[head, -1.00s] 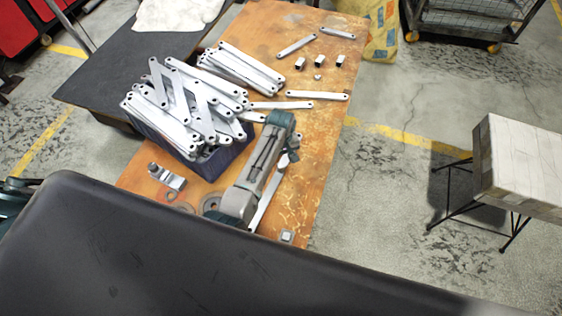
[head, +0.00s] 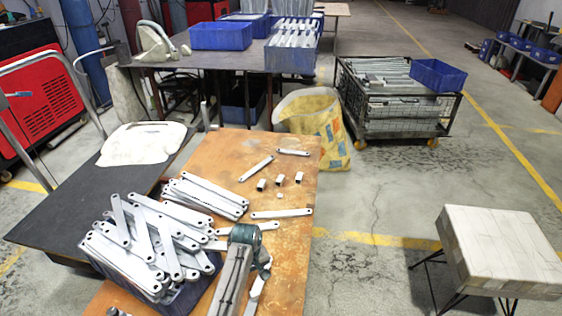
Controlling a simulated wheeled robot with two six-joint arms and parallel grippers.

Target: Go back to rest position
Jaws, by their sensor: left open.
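My left gripper (head: 263,268) hangs from the teal wrist over the orange worktable (head: 290,178), right of the bracket pile. It is open, but its fingers are small and partly hidden by the arm. A galvanized bracket (head: 256,294) lies on the table just below it; I cannot tell whether they touch. Many galvanized brackets (head: 150,235) are heaped in a blue bin (head: 190,295) to its left. Another bracket (head: 281,213) lies flat farther back. My right gripper is not in view.
Several loose brackets and small metal blocks (head: 280,179) lie at the table's back. A dark bench with a white cloth (head: 142,143) adjoins on the left. A yellow sack (head: 320,125), a wire cart (head: 400,120) and a block-topped stool (head: 500,245) stand around.

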